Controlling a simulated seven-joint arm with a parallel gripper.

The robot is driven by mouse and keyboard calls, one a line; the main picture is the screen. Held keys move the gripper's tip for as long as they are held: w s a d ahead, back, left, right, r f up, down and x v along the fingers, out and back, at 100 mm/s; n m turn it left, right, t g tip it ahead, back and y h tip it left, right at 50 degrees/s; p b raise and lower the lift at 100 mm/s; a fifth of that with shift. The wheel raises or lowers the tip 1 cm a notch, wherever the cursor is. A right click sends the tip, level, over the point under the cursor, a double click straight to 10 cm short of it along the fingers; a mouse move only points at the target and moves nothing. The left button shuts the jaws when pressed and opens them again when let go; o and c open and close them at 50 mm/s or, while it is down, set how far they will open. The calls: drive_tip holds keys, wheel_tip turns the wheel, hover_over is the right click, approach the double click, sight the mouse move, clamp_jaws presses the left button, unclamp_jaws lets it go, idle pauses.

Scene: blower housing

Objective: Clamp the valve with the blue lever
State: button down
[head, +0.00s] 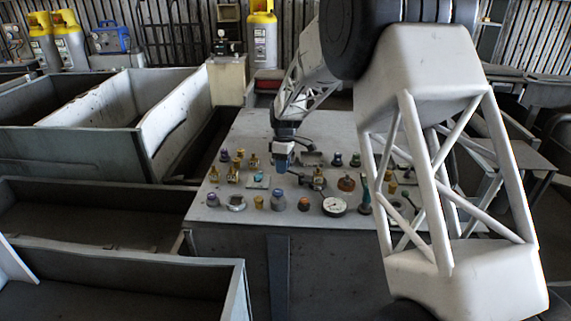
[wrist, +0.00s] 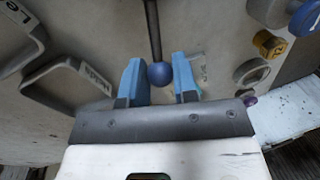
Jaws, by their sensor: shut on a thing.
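In the wrist view, a dark rod with a blue ball (wrist: 159,75) at its end stands between the two blue fingers of my gripper (wrist: 160,82). The fingers are close on both sides of the ball, and my gripper is shut on it. I cannot tell whether this is the valve's blue lever; no valve body shows between the fingers. In the head view, my gripper (head: 282,163) points down among the small parts on the grey bench (head: 240,128), and what it holds is hidden there.
Several knobs, brass fittings and a white dial gauge (head: 334,206) crowd the bench around my gripper. In the wrist view, a gold part (wrist: 269,44) and a ring (wrist: 252,73) are at the right. Open grey bins (head: 90,220) stand left of the bench.

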drive_tip(key=shift+s+a+n, duration=0.15)
drive_tip(key=shift+s+n, duration=0.6)
drive_tip(key=shift+n, duration=0.55)
drive_tip(key=c, duration=0.9)
unclamp_jaws()
drive_tip(key=shift+r, duration=0.15)
drive_tip(key=shift+w+r, duration=0.25)
drive_tip(key=shift+r, duration=1)
drive_tip(key=shift+w+r, duration=0.25)
drive_tip(key=shift+r, duration=0.95)
drive_tip(key=shift+w+r, duration=0.25)
drive_tip(key=shift+r, duration=1)
drive_tip(key=shift+r, duration=0.1)
